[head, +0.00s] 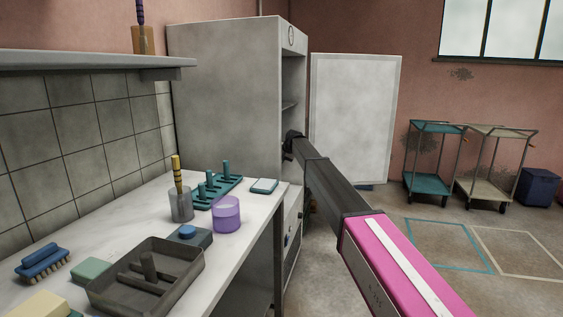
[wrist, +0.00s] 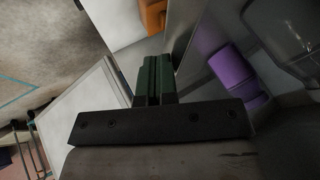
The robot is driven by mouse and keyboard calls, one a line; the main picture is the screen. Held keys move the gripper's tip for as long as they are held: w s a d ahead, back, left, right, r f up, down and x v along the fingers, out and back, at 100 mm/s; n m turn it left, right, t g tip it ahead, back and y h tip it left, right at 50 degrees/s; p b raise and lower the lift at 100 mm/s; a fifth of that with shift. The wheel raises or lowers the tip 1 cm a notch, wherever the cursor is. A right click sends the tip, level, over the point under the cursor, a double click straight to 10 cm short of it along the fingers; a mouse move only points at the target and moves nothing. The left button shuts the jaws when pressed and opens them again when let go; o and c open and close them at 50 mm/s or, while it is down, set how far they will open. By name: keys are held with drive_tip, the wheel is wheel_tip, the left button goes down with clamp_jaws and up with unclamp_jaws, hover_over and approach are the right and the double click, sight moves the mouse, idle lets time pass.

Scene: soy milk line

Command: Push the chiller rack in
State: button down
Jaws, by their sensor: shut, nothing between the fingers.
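The grey chiller cabinet (head: 225,95) stands open behind the counter, its white door (head: 355,115) swung out to the right. A thin rack edge (head: 290,104) shows inside the opening; most of the interior is hidden by the side wall. My gripper (head: 290,146) is at the cabinet's open front, below that edge. In the wrist view its dark green fingers (wrist: 156,72) are together with nothing between them. Beyond them are an orange thing (wrist: 153,16) and purple round things (wrist: 234,72) beside a grey panel. I cannot tell whether the fingers touch the rack.
The counter (head: 255,212) at left holds a grey tray (head: 190,262), a purple cup (head: 227,215), a teal peg stand (head: 215,192) and brushes. A teal cart (head: 433,165) and a beige cart (head: 490,165) stand at right. The floor between is clear.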

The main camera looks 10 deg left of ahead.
drive_tip(key=s+d+r, duration=0.4)
drive_tip(key=d+r, duration=0.4)
drive_tip(key=d, duration=0.1)
drive_tip(key=s+d+f+g+h, duration=0.1)
drive_tip(key=s+d+f+h, duration=0.1)
drive_tip(key=s+d+f, duration=1.05)
drive_tip(key=s+d+f+g+h, duration=0.1)
drive_tip(key=s+d+f, duration=0.8)
drive_tip(key=d+f, duration=0.5)
drive_tip(key=s+d+f+g+h, duration=0.1)
drive_tip(key=s+d+f, duration=0.2)
drive_tip(key=s+d, duration=0.3)
drive_tip(key=s+d+f+g, duration=0.1)
drive_tip(key=s+d+f, duration=0.3)
drive_tip(key=s, duration=0.8)
drive_tip(key=s+d+f+h, duration=0.1)
drive_tip(key=s+d+f, duration=0.2)
drive_tip(key=s+d, duration=0.5)
drive_tip(key=shift+s+f+m+g+h, duration=0.3)
drive_tip(key=shift+s+f+m+g, duration=0.05)
drive_tip(key=shift+s+m+g, duration=0.1)
